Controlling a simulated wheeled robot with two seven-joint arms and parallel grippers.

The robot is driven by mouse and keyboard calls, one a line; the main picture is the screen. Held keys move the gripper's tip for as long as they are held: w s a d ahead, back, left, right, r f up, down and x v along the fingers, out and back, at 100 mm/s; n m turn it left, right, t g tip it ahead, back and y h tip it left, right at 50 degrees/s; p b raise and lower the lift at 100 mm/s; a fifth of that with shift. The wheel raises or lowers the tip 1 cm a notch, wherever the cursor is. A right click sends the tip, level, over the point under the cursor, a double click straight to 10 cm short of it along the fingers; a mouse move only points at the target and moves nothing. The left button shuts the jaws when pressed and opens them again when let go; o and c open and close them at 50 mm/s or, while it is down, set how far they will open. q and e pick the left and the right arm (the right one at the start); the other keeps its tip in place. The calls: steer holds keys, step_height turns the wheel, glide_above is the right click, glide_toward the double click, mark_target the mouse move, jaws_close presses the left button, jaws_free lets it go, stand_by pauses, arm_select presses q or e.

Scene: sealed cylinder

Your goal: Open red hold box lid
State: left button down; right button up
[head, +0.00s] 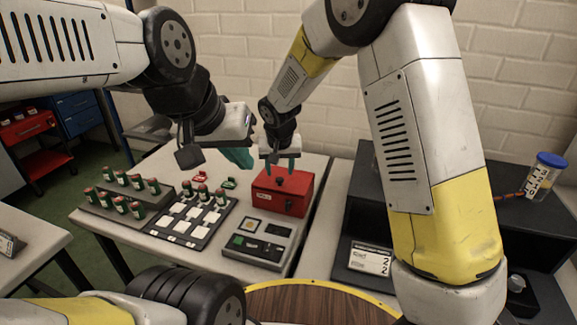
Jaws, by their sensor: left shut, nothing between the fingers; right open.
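The red hold box (281,191) sits on the grey table in the middle of the head view, with its lid down and a dark knob on top. My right gripper (283,163) is above the box, pointing down, its two teal fingers apart on either side of the knob area. I cannot tell whether the fingers touch the lid. My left gripper (240,157) is to the left of the box and above the table, its teal fingers together and empty, partly hidden by its own wrist.
A control panel (259,240) lies in front of the box. A tray with white squares (190,219) and several green, red-capped cylinders (137,210) stand to the left. A black stand (521,234) at right carries a blue-lidded jar (543,177). A white wall is behind.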

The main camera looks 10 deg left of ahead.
mark_target(280, 178)
steer(key=shift+x, duration=2.05)
jaws_close()
